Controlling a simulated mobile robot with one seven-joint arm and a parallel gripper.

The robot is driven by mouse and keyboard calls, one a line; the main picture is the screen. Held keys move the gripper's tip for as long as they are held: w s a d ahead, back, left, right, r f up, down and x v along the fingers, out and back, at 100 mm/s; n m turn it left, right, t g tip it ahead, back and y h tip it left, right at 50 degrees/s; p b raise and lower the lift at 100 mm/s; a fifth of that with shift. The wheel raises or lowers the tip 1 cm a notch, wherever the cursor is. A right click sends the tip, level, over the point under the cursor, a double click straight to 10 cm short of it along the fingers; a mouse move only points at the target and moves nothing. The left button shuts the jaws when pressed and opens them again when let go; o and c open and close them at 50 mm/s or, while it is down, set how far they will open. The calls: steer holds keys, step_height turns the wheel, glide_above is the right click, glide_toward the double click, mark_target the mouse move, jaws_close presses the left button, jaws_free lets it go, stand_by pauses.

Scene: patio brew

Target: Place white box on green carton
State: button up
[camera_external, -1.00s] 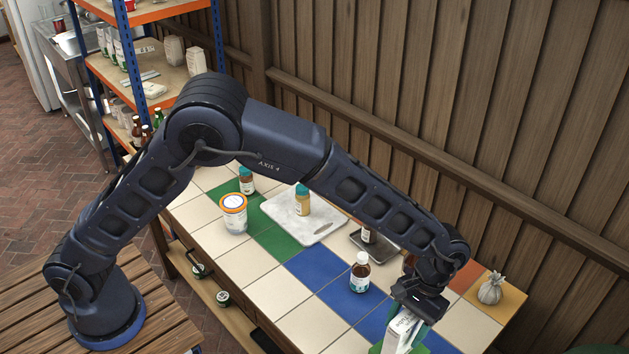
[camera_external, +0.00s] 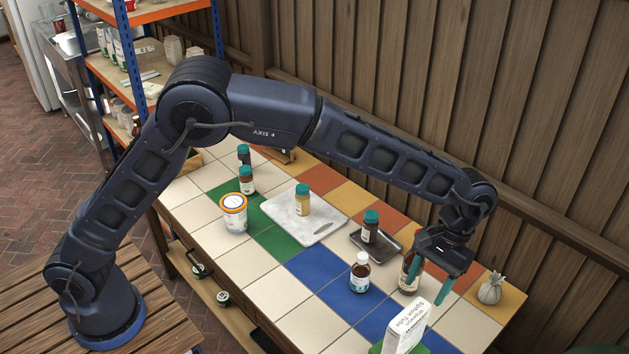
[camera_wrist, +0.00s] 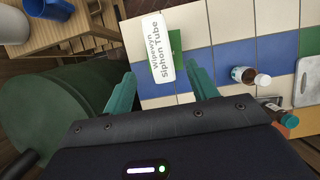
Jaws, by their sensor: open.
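The white box (camera_external: 407,325), lettered "Siphon Tube", stands at the near right end of the tiled table, cut off by the picture's bottom edge. It also shows in the wrist view (camera_wrist: 152,48), ahead of my fingers. Green shows beside the box in both views; I cannot tell whether it is the green carton or a green tile, nor what lies under the box. My gripper (camera_external: 424,293) is open and empty above the box, its teal fingers apart and clear of it. The wrist view shows the open gripper (camera_wrist: 160,78) with both fingers spread.
A white-capped brown bottle (camera_external: 360,273) stands left of my gripper, and another brown bottle (camera_external: 409,272) is close behind it. A grey tray (camera_external: 389,254), a small sack (camera_external: 490,288) and a white board (camera_external: 318,226) are farther back. A green barrel (camera_wrist: 55,115) is beside the table.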

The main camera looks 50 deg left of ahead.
steer(key=shift+w+a+r, duration=0.1)
steer(key=shift+a+r, duration=0.15)
steer(key=shift+r, duration=0.05)
steer(key=s+a+r+t, duration=0.1)
steer(key=a+r, duration=0.4)
steer(key=a, duration=0.3)
steer(key=a+r+t+h, duration=0.1)
steer(key=a+r, duration=0.4)
steer(key=a, duration=0.4)
steer(key=s+a+r+t, duration=0.1)
steer(key=a+r, duration=0.4)
steer(key=a, duration=0.3)
steer(key=s+a+r+t, duration=0.1)
steer(key=s+a+r, duration=0.1)
steer(key=s+a, duration=0.45)
steer(key=s+a+r+t, duration=0.2)
steer(key=s+a, duration=0.1)
steer(key=a, duration=0.6)
steer(key=s+a+f+t+y, duration=0.1)
steer(key=s+a+f+t, duration=0.2)
steer(key=s+a, duration=1.1)
steer(key=s+f, duration=0.1)
steer(key=s, duration=0.2)
steer(key=shift+s+f, duration=0.3)
